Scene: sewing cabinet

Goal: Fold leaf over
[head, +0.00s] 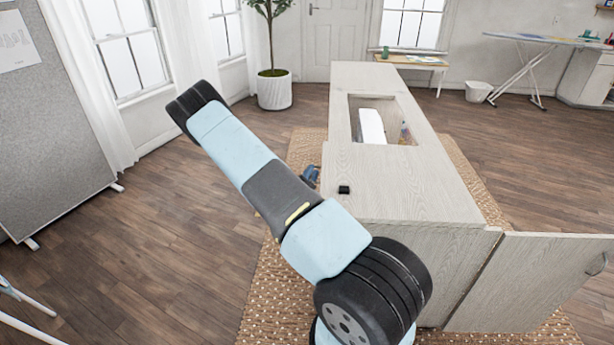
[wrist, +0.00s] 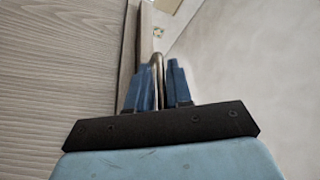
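The pale wood sewing cabinet (head: 410,190) has a flat top with a rectangular opening. The leaf cannot be made out for certain in the head view; my arm covers much of the cabinet's left side. My gripper (head: 311,175) is at that left side, just below the top's edge. In the wrist view, a wood-grain panel (wrist: 60,60) fills the left, with a narrow wooden edge (wrist: 143,45) beside it, possibly the leaf. A curved metal handle (wrist: 157,75) stands between the blue fingers of my gripper (wrist: 160,85). Whether they press on it is unclear.
A white sewing machine (head: 371,125) sits in the opening. A small black item (head: 343,189) lies on the top. A cabinet door (head: 540,280) stands open at the front right. A woven rug (head: 275,300) lies underneath. The floor at left is mostly free.

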